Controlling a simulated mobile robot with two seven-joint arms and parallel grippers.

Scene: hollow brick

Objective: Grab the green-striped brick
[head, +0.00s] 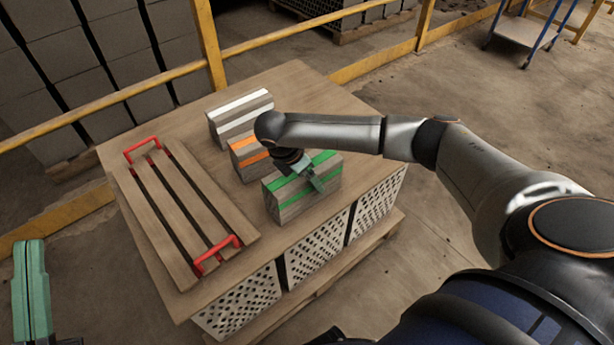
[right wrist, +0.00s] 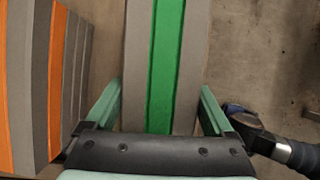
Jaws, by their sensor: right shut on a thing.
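The green-striped brick (head: 303,188) is a grey block with green bands, standing upright near the table's right edge. It looks to be resting on the table. My right gripper (head: 317,183) comes down from above with its fingers on either side of the brick and is shut on it. In the right wrist view the brick's top with its green stripe (right wrist: 165,65) runs between the two green fingers (right wrist: 160,112). My left gripper (head: 32,290) is at the far left, off the table, with its green fingers together and nothing between them.
An orange-striped brick (head: 246,157) stands close behind the green-striped one, and a white-striped brick (head: 240,116) behind that. A slatted wooden rack with red handles (head: 183,203) lies on the left of the wooden table (head: 300,92). A yellow railing (head: 209,45) runs behind.

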